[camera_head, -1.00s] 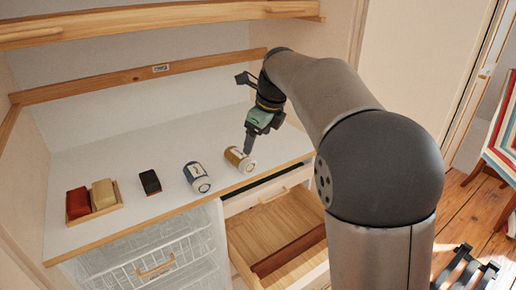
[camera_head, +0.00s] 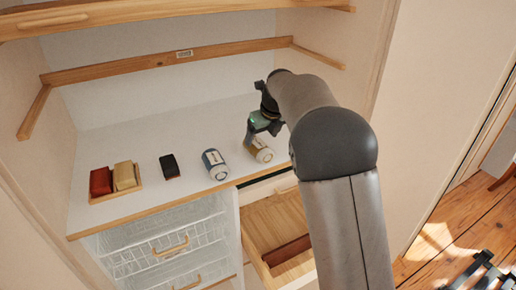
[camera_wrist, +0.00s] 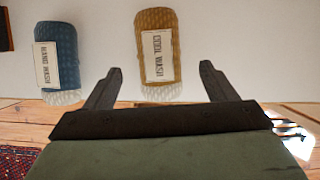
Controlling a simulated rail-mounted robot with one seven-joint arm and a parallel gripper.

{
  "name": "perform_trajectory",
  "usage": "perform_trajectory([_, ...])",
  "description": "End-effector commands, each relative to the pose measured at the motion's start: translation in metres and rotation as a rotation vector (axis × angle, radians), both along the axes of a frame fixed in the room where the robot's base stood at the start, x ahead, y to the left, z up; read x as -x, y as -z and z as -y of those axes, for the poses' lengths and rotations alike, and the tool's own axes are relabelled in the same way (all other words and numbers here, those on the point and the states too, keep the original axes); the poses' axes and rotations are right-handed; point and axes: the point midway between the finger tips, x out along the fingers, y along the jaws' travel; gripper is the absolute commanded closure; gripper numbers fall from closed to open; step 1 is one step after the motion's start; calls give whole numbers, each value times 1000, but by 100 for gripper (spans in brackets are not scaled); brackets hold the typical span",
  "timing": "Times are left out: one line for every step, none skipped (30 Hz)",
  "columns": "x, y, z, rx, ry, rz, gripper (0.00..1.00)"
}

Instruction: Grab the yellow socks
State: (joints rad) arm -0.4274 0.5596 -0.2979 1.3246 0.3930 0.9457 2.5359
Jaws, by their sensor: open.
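The yellow socks are a mustard rolled bundle (camera_head: 263,153) with a pale end, lying on the white shelf near its front edge. In the wrist view the yellow socks (camera_wrist: 158,22) carry a white label reading "COOL WASH". My gripper (camera_wrist: 160,70) is open, with one finger toward each side of the bundle's near end. The fingers look empty, and whether they touch the bundle I cannot tell. In the head view my gripper (camera_head: 250,137) is at the bundle's upper left and hides part of it.
A blue bundle (camera_head: 215,165), labelled "HAND WASH" in the wrist view, lies left of the yellow socks. Further left are a black block (camera_head: 169,166) and a wooden tray (camera_head: 112,197) with red and tan pieces. Below, a wooden drawer (camera_head: 275,222) stands open beside wire baskets (camera_head: 150,240).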

Motion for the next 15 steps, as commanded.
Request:
perform_trajectory([-1, 2, 0, 0, 0, 0, 22])
perform_trajectory([-1, 4, -1, 0, 0, 0, 22])
perform_trajectory([-2, 6, -2, 1, 0, -1, 22])
perform_trajectory([-2, 9, -2, 0, 0, -2, 22])
perform_trajectory([-3, 13, -3, 1, 0, -3, 22])
perform_trajectory([-4, 19, -5, 1, 0, -3, 22])
perform_trajectory([-5, 23, -6, 2, 1, -5, 22])
perform_trajectory([-6, 28, -7, 2, 1, -5, 22])
perform_trajectory([-8, 33, -8, 2, 1, -3, 22])
perform_trajectory([-10, 38, -9, 2, 1, -3, 22])
perform_trajectory([-11, 41, -10, 1, 1, -3, 22])
perform_trajectory([-12, 45, -11, 1, 1, -2, 22])
perform_trajectory([-13, 47, -12, 0, 1, -1, 22])
perform_trajectory([-13, 49, -12, 0, 1, -1, 22])
perform_trajectory([-14, 50, -13, 0, 1, -1, 22])
